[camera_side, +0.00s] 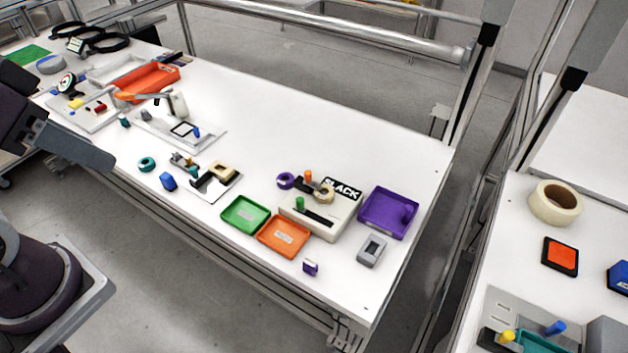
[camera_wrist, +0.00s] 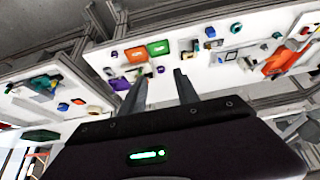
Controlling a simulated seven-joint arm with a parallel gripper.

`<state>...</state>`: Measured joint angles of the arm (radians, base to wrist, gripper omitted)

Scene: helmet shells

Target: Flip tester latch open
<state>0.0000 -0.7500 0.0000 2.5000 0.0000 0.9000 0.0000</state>
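No part is clearly marked as the tester latch. A white box labelled "SLACK" (camera_side: 318,222) stands near the right end of the table. It carries a green knob beside a dark slot, an orange knob and a beige ring. Left of it, a small white plate fixture (camera_side: 212,182) bears black and beige parts. Farther left is a white plate with an upright arm (camera_side: 178,130), and a dial gauge (camera_side: 67,84). Whether any latch is open or shut is too small to tell. My gripper (camera_wrist: 159,84) is open and empty, its two fingers apart above the table, away from all these.
Green (camera_side: 245,214) and orange (camera_side: 284,237) trays sit left of the box, a purple tray (camera_side: 388,212) right of it. A grey block (camera_side: 371,250) lies near the front edge. A red tray (camera_side: 148,83) is farther left. The table's back middle is clear; metal posts stand behind.

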